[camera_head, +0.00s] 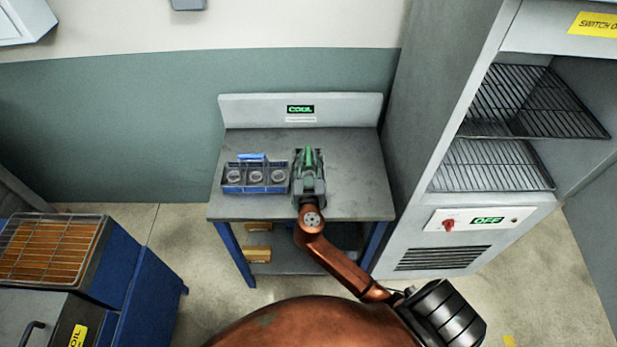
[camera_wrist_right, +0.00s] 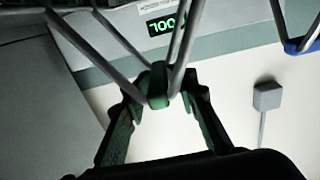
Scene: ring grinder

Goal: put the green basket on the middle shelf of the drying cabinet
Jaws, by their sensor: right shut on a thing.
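My right gripper (camera_head: 308,170) is over the right part of a grey workbench. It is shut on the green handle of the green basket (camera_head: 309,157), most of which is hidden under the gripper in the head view. In the right wrist view the two fingers (camera_wrist_right: 160,95) close on the green grip (camera_wrist_right: 158,88), with metal handle wires running from it. I cannot tell whether the basket touches the bench. The drying cabinet (camera_head: 440,110) stands open at the right. Two wire shelves show in it, an upper one (camera_head: 525,98) and a lower one (camera_head: 490,168). My left gripper is not in view.
A blue basket (camera_head: 233,188) with round parts stands on the workbench (camera_head: 355,170), left of my gripper. Its handle shows in the right wrist view (camera_wrist_right: 300,45). The cabinet's panel (camera_head: 485,220) reads OFF. A blue machine with a wire grate (camera_head: 50,245) is at lower left.

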